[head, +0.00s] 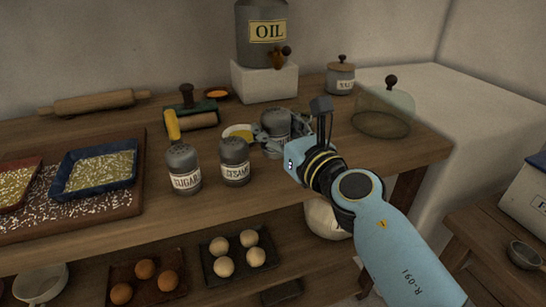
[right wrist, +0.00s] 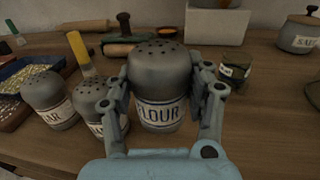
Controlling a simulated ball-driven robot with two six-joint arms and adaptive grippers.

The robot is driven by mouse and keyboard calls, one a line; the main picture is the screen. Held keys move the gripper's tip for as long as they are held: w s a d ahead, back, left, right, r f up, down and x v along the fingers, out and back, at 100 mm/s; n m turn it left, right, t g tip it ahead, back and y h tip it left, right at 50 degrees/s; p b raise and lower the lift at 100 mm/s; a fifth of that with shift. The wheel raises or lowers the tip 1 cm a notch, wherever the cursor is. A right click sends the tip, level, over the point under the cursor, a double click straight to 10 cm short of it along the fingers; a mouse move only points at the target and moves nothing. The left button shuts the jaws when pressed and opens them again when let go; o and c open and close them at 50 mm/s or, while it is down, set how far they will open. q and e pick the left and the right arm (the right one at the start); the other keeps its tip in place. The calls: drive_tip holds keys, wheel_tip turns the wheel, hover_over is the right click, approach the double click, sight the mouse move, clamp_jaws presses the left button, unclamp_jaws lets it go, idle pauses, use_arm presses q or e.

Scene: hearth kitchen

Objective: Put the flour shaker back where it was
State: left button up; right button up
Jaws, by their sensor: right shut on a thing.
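The flour shaker (right wrist: 160,90) is a grey metal shaker with a holed domed top and a FLOUR label. In the right wrist view it is upright between the fingers of my right gripper (right wrist: 168,105), which is shut on it. In the head view the flour shaker (head: 275,124) shows partly behind my right gripper (head: 276,133), right of the sesame shaker. I cannot tell whether its base touches the table. The sugar shaker (head: 183,168) and sesame shaker (head: 235,161) stand side by side to its left. My left gripper does not show.
An oil container (head: 262,35) stands on a white block (head: 264,82). A salt jar (head: 341,77) and glass dome (head: 384,112) are at right. Trays (head: 95,171) fill the left.

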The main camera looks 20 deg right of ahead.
drive_tip(key=shift+w+a+f, duration=0.15)
drive_tip(key=shift+w+f, duration=0.3)
wheel_tip(320, 180, down, 4)
drive_tip(key=b, duration=0.3)
drive_tip(key=shift+b, duration=0.4)
drive_tip(key=shift+r, duration=0.2)
drive_tip(key=shift+f, duration=0.15)
drive_tip(key=o, duration=1)
drive_tip(key=shift+c, duration=0.2)
